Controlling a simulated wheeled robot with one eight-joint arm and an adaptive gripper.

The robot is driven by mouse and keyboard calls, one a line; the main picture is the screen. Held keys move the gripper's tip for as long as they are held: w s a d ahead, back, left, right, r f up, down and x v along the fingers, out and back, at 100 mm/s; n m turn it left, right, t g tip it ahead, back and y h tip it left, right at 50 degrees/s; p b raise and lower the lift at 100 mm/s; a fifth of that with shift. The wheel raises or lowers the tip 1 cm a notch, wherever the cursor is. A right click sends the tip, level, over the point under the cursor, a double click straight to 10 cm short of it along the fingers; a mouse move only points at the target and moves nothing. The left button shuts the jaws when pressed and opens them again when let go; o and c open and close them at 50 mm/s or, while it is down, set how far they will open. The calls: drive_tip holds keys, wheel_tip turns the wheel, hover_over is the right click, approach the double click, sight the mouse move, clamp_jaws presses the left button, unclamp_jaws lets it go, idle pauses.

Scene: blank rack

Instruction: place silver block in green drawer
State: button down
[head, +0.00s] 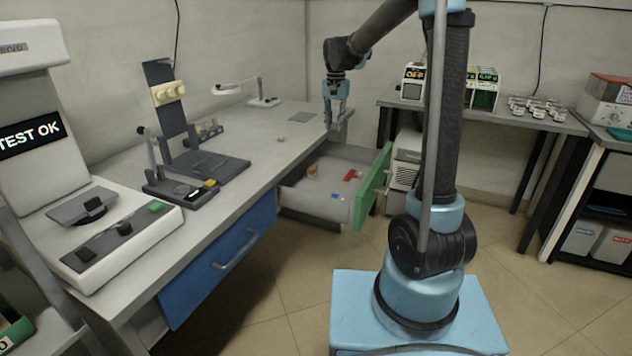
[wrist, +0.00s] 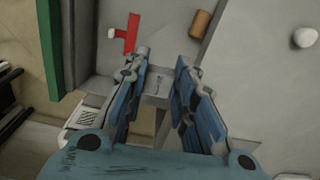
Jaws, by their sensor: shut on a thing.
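My gripper (head: 337,120) hangs pointing down near the far end of the bench, by the back corner of the open drawer. In the wrist view its blue fingers (wrist: 163,75) are shut on the silver block (wrist: 157,86), a small grey piece between the fingertips. The block is hard to make out in the head view. The green drawer (head: 373,186) is pulled out under the bench, and its green front also shows in the wrist view (wrist: 48,45). Inside lie a red piece (head: 352,174), an orange-brown cylinder (head: 313,170) and a small blue piece (head: 340,196).
The grey bench top (head: 265,140) borders the drawer on the left. A blue drawer (head: 222,262) below the bench's near part is closed. A side table (head: 490,115) with boxes and several small jars stands at the back right. The drawer's middle has bare floor.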

hover_over(333, 179)
wheel_tip(333, 179, down, 9)
drive_tip(key=shift+f, duration=4.9)
drive_tip(key=c, duration=1.3)
unclamp_jaws()
